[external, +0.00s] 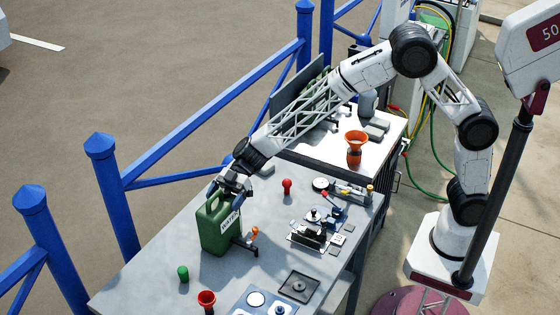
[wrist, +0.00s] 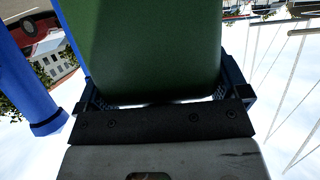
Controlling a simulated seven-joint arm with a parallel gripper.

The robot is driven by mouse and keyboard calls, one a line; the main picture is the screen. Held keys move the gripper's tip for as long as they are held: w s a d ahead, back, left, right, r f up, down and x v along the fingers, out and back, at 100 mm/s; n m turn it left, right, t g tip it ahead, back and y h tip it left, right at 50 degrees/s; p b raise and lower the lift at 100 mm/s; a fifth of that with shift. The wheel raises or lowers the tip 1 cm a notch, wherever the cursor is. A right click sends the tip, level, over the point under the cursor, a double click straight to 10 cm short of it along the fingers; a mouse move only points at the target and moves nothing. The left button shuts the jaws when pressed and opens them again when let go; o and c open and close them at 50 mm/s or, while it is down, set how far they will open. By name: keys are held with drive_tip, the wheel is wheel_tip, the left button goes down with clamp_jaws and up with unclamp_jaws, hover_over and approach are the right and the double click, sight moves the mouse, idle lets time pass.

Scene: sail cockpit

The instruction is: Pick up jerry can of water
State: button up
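The green jerry can (external: 215,237) with a white "WATER" label stands upright on the grey table (external: 160,262) in the external view. My gripper (external: 224,190) is at the top of the can, by its handle. In the wrist view, the green can (wrist: 150,50) fills the space between my two fingers, with a finger close along each side. I cannot tell whether the fingers press on it. The can's handle is partly hidden by my gripper in the external view.
An orange-topped tap (external: 254,234) is beside the can's lower right. A green cap (external: 183,273) and red funnel (external: 206,300) are nearer the front. A red knob piece (external: 287,186) and metal fittings (external: 310,236) lie to the right. Blue railing (external: 110,170) runs behind the table.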

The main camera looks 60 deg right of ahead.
drive_tip(key=c, duration=1.2)
drive_tip(key=shift+r, duration=0.1)
